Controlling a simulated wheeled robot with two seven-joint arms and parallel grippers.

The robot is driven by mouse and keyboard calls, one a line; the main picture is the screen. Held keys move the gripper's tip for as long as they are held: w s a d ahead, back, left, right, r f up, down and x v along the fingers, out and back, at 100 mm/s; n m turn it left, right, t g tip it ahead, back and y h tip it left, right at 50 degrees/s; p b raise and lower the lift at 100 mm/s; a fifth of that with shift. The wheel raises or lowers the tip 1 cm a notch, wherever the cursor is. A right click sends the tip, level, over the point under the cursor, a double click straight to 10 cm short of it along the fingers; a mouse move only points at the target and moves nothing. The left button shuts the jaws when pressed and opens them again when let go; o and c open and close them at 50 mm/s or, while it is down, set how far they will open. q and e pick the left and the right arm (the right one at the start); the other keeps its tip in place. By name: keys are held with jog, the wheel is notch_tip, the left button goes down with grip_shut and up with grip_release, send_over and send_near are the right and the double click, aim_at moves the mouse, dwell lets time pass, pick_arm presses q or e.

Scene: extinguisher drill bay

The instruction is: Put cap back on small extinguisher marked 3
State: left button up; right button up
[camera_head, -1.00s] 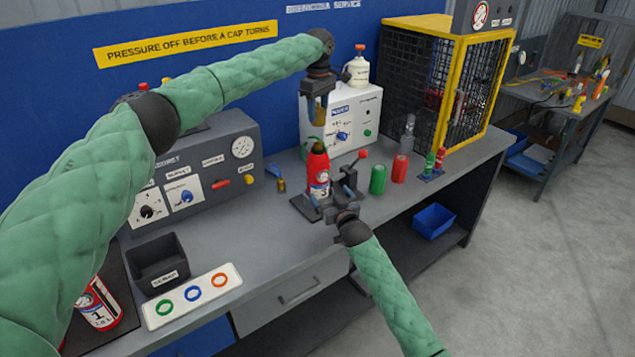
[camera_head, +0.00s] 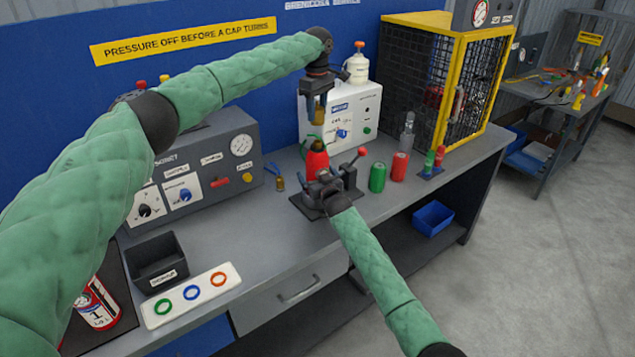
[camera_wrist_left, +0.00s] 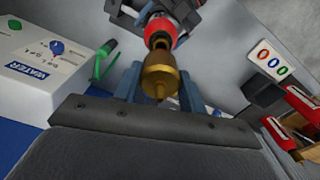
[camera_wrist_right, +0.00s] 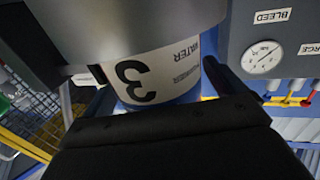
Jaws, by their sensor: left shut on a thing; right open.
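The red small extinguisher (camera_head: 317,160) stands upright in a dark clamp stand (camera_head: 308,208) on the bench. Its white label with a 3 (camera_wrist_right: 150,75) shows in the right wrist view. My left gripper (camera_head: 318,105) is shut on a brass cap (camera_wrist_left: 160,76), held above the extinguisher's top with a visible gap in the head view. In the left wrist view the red extinguisher top (camera_wrist_left: 160,30) lies beyond the cap. My right gripper (camera_head: 325,185) is open at the extinguisher's body, with its fingers either side of the label; contact cannot be told.
A white water unit (camera_head: 362,110) stands behind. A green cylinder (camera_head: 377,178) and a red one (camera_head: 400,167) stand right of the clamp, near a yellow-framed cage (camera_head: 440,85). A small brass piece (camera_head: 280,184) lies left. A black bin (camera_head: 158,262) stands front left.

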aim_at(317, 124)
pick_arm(q)
jog(key=shift+s+r, duration=0.1)
pick_arm(e)
jog(key=shift+w+a+r, duration=0.1)
jog(key=shift+w, duration=0.05)
jog(key=shift+c, duration=0.3)
jog(key=c, duration=1.4)
pick_arm(q)
jog(key=shift+f, duration=2.4)
jog(key=shift+f, duration=0.1)
jog(key=shift+f, duration=0.8)
jog(key=shift+f, duration=0.6)
